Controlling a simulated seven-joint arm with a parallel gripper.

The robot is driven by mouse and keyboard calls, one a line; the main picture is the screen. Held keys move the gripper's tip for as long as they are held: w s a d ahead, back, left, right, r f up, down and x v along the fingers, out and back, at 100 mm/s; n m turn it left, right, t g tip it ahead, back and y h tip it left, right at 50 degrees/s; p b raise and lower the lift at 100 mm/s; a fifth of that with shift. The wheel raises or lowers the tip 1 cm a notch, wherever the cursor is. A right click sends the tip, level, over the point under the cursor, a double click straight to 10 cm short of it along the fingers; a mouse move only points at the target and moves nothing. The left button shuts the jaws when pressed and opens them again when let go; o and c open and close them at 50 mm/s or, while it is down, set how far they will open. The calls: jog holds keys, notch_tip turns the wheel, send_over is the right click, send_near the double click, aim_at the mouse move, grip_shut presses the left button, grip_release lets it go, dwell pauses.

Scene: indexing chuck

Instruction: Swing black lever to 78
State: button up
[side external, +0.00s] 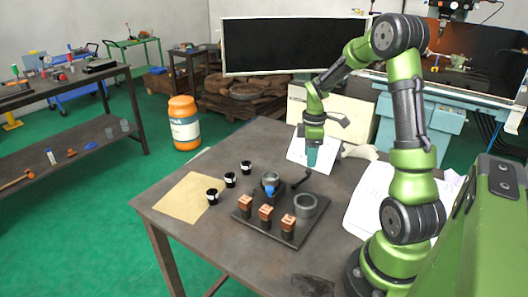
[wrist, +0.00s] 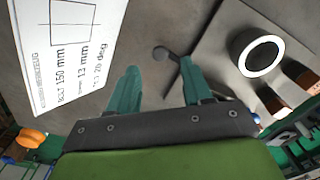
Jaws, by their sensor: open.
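The black lever (side external: 302,179) sticks out from the right side of the grey chuck (side external: 270,180), which has a blue part at its front. No angle marking on the chuck is readable.
The dark base plate (side external: 266,233) also carries a grey ring (side external: 306,205) and three copper-topped blocks (side external: 265,215). Three black-and-white cups (side external: 230,180) stand left, near a tan sheet (side external: 187,199). A printed paper (wrist: 75,50) lies beside the lever. The table's front is mostly clear.

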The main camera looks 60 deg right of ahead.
aim_at(308, 170)
notch_tip(308, 170, up, 12)
jog(key=shift+r, duration=0.25)
dwell(0.3)
jog(key=s+a+r+m+t, duration=0.1)
jog(key=s+a+m+t, duration=0.1)
jog(key=a, duration=0.7)
jog(key=s+a+r+m+t+y, duration=0.1)
jog(key=s+a+m+t, duration=0.1)
jog(key=a+m, duration=0.3)
jog(key=s+a+r+m+t+y, duration=0.1)
jog(key=s+a+r+m+t, duration=0.1)
jog(key=a, duration=1.2)
jog(key=shift+s+m+t, duration=0.6)
jog(key=shift+s+m, duration=0.05)
jog(key=shift+m, duration=0.15)
